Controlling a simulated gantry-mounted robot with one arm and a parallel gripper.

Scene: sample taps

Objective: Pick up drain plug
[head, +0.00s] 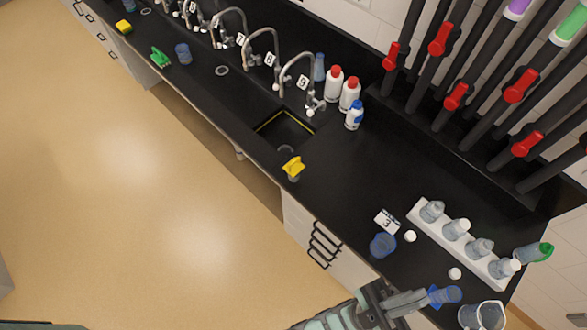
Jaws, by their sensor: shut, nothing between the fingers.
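I cannot single out the drain plug with certainty. A dark sink basin (270,124) with a yellow-edged rim is set in the black counter. A small grey ring shape (286,149) shows at the basin's near side, too small to tell whether it is a plug or a drain. A yellow piece (293,166) with a greyish part below it is at the counter's front edge by the sink. My gripper (424,298) is shut and empty at the bottom right, well away from the sink. Its tips are close to a blue-and-clear item (445,295); contact is unclear.
A white rack (487,262) of clear bottles, a blue cup (383,245), two white caps (410,236) and a clear beaker (482,316) crowd the right end. Red-capped bottles (334,83) and taps (298,78) stand behind the sink. The counter between sink and rack is mostly clear.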

